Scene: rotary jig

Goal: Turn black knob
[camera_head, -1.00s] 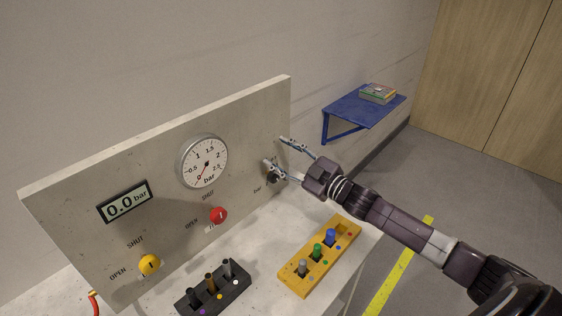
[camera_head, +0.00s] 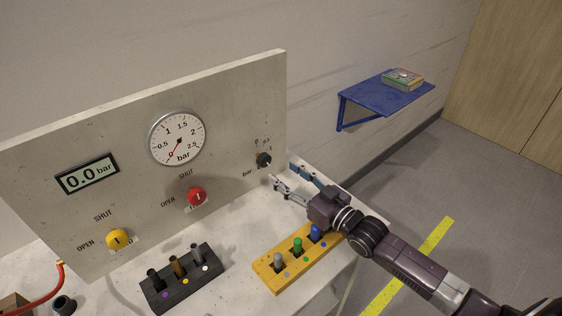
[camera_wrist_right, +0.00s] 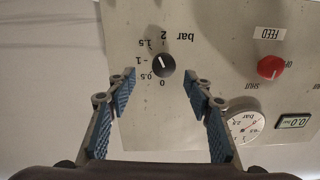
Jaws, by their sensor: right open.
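The black knob (camera_head: 264,160) sits on the right part of the upright grey panel (camera_head: 225,110), with a small bar scale around it. My left gripper is not in view.
A red knob (camera_head: 196,196), a yellow knob (camera_head: 118,239), a round gauge (camera_head: 177,138) and a 0.0 bar display (camera_head: 87,174) are on the panel. A black block (camera_head: 182,283) and a yellow block (camera_head: 270,272) with pegs stand on the bench before it.

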